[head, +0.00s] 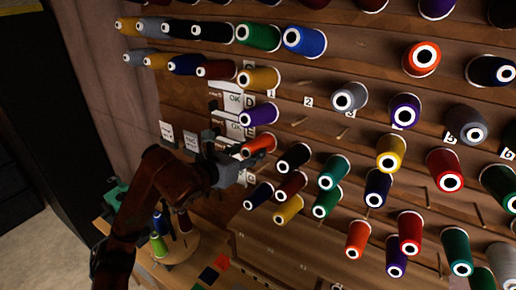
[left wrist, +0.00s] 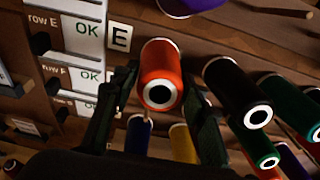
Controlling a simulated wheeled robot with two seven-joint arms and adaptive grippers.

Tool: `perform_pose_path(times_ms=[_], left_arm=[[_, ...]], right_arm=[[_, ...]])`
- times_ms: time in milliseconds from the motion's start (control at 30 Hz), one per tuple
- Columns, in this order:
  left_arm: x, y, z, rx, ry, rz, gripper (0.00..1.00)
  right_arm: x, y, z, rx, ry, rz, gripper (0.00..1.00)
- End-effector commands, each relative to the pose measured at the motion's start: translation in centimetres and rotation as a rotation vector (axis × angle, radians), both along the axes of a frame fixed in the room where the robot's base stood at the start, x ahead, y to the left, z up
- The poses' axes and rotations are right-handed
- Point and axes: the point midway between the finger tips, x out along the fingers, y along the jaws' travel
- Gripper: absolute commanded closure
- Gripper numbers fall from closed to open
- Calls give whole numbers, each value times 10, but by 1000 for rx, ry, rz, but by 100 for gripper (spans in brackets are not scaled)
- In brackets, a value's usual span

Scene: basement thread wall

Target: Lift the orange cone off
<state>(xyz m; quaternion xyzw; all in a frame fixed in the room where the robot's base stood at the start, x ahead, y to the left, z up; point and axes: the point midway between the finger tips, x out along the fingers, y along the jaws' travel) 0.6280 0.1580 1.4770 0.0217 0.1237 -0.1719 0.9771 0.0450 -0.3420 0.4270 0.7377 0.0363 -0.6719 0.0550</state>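The orange cone (head: 257,145) sits on the thread wall, low in the left part, below a purple cone (head: 258,115). In the left wrist view the orange cone (left wrist: 160,72) shows its white-ringed end toward me. My left gripper (head: 240,163) is at the cone, coming from the lower left. In the left wrist view its dark fingers (left wrist: 160,100) stand open, one on each side of the cone, with narrow gaps. Whether either finger touches it I cannot tell. The peg behind the cone is hidden. My right gripper is not in view.
A black cone (left wrist: 238,92) is close to the right finger, with green ones beyond. Purple and yellow cones (left wrist: 184,143) hang just below. Row label cards (left wrist: 75,78) are on the left. A wooden table (head: 150,268) with thread spools is below the wall.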

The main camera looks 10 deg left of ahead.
Motion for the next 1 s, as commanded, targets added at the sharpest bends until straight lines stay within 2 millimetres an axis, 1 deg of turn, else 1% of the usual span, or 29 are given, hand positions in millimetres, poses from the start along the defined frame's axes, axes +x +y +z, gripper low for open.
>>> perform_pose_path(times_ms=[33, 200, 367, 1000], left_arm=[[0, 0, 0, 0, 0, 0, 71], [0, 0, 0, 0, 0, 0, 82], [-4, 2, 1, -1, -2, 0, 82], [-48, 18, 11, 0, -2, 1, 82]], right_arm=[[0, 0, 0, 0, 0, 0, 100], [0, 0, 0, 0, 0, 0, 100], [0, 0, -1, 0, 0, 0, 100], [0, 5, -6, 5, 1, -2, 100]])
